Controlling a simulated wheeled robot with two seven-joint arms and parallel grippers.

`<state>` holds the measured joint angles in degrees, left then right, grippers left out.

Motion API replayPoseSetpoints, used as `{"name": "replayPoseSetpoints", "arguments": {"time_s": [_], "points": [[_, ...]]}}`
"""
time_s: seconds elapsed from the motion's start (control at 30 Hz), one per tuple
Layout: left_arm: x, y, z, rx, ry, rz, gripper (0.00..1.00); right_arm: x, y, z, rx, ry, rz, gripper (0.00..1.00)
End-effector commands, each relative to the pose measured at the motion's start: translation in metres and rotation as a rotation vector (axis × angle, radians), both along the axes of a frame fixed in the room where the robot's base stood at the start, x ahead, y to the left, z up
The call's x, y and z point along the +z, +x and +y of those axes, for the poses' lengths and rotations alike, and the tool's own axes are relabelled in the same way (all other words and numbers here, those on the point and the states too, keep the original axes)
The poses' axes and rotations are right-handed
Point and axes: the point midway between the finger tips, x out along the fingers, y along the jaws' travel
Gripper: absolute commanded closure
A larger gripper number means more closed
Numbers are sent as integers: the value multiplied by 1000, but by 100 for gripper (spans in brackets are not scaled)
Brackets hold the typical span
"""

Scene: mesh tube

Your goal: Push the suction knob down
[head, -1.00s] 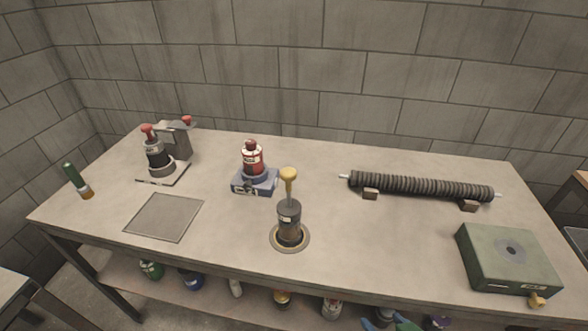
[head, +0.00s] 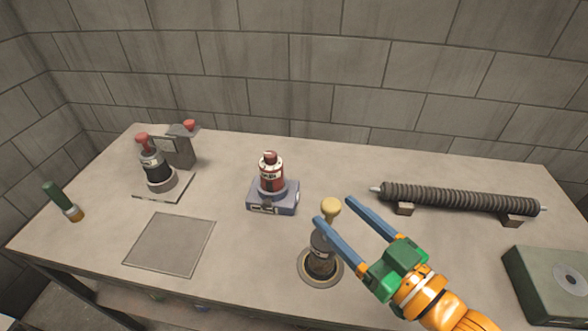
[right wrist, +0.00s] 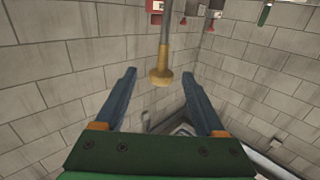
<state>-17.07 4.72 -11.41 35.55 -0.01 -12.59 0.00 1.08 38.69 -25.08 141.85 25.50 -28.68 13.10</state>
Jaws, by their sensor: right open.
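The yellow suction knob (head: 331,207) tops a rod on a dark cylinder (head: 322,262), which stands upright in a round collar on the table. My right gripper (head: 334,211) is open, with its two blue fingers reaching in from the lower right. In the head view the fingertips lie on either side of the knob, and one finger covers part of the rod and cylinder. In the right wrist view the knob (right wrist: 161,78) and its rod appear between the fingertips, with gaps on both sides. My left gripper is not in view.
A red bottle on a blue base (head: 272,197) stands behind and left of the cylinder. A ribbed tube (head: 460,198) lies on blocks at right, near a green box (head: 548,285). A flat grey plate (head: 170,243) lies in front.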

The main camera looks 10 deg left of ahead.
Motion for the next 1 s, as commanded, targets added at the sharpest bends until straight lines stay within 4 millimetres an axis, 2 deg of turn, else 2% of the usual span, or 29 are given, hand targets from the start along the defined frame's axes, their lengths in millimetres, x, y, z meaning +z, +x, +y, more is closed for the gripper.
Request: {"name": "replayPoseSetpoints", "arguments": {"time_s": [0.13, 0.33, 0.67, 0.9, 0.93, 1.0], "points": [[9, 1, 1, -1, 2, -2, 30, 7, 16, 18, 8, 12, -9, 29], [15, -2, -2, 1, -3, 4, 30, 4, 42, 43, 6, 9, -8, 29], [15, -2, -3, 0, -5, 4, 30, 1, 48, 50, 7, 5, -6, 29], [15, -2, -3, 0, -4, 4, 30, 1, 48, 50, 6, 5, -6, 93], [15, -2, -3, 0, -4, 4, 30, 1, 48, 50, 6, 5, -6, 100], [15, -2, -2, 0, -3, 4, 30, 1, 48, 50, 6, 5, -6, 100]]}}
